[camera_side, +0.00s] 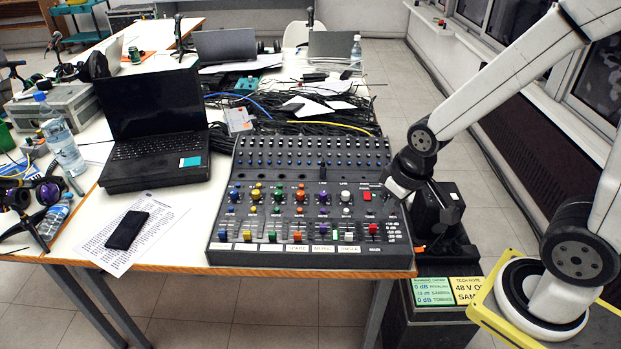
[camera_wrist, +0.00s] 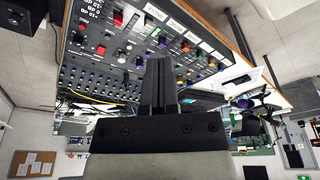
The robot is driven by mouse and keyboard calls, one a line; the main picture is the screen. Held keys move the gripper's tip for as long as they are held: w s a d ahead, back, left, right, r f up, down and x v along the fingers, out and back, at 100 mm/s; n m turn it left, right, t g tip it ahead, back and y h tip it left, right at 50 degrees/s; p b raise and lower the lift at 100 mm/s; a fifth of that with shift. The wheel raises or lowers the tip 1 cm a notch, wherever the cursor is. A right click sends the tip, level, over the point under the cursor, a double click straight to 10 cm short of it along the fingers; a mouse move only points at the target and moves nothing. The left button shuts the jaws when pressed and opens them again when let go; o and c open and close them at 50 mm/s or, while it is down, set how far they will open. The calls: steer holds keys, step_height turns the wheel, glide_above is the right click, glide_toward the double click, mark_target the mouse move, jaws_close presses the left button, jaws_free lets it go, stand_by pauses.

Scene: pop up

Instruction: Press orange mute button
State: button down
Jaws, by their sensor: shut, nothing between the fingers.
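The mixing console (camera_side: 225,247) lies on the near end of the table, with rows of coloured knobs and buttons. Which one is the mute button I cannot tell. My gripper (camera_side: 392,191) is at the console's right edge, well right of both. In the wrist view my gripper (camera_wrist: 158,62) is shut and empty, its fingers in front of the console, hiding part of it.
A black laptop (camera_side: 152,140) stands left of the console. A black phone (camera_side: 127,230) lies on papers at the table's left front. Cables (camera_side: 300,130) are heaped behind the console. The space over the console's left and middle is clear.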

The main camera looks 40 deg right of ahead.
stand_by(0.3)
steer(key=m+g, duration=0.3)
steer(key=m, duration=0.6)
glide_above(300, 209)
step_height(300, 209, down, 11)
steer(key=shift+r, duration=0.15)
steer(key=shift+a, duration=0.1)
steer(key=shift+f, duration=4.1)
steer(key=shift+f, duration=0.15)
